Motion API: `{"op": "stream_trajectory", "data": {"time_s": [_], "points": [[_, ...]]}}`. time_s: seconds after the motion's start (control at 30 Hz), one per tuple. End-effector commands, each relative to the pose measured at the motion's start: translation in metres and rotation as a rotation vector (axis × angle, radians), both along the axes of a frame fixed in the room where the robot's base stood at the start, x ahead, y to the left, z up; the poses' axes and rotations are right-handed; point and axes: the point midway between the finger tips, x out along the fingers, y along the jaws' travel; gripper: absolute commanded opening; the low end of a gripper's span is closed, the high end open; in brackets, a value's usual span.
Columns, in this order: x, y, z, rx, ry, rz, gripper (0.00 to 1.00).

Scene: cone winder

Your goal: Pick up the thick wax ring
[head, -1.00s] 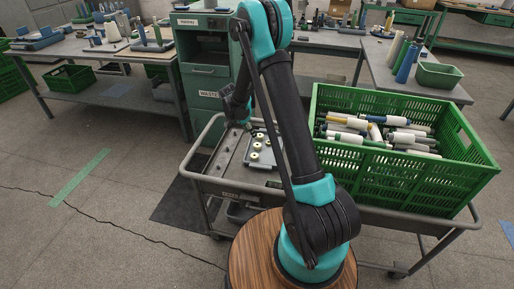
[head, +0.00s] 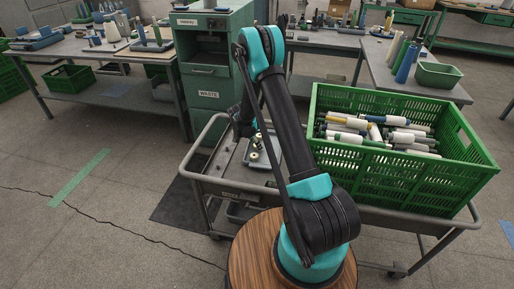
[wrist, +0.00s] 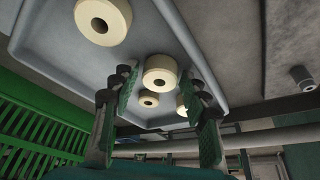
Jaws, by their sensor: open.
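Several cream wax rings lie on a grey tray (wrist: 70,50), seen in the wrist view. One thick-walled ring (wrist: 160,66) lies in view between my open fingers. Another ring (wrist: 102,8) lies at the top of the wrist view, clear of the fingers. A smaller-looking ring (wrist: 148,95) and a ring partly hidden by the right finger (wrist: 181,107) are lower down. I cannot tell for certain which is thickest. My gripper (wrist: 163,84) is open and empty, its fingertips either side of the first ring. In the head view my arm hides part of the tray (head: 268,178).
The tray is on a grey cart (head: 205,186). A green crate (head: 400,182) full of bobbins stands on the cart to the right, close to my arm. A green waste cabinet (head: 208,85) stands behind. A small dark cylinder (wrist: 302,78) is at the right in the wrist view.

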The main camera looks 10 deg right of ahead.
Motion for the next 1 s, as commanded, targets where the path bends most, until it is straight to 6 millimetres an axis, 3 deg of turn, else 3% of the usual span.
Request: {"op": "stream_trajectory", "data": {"time_s": [0.17,0.4,0.77,1.0], "points": [[0.000,0.000,0.000,0.000,0.000,0.000,0.44],[0.000,0.000,0.000,0.000,0.000,0.000,0.15],[0.000,0.000,0.004,0.000,0.000,0.000,0.14],[0.000,0.000,0.028,0.000,0.000,0.000,0.14]]}}
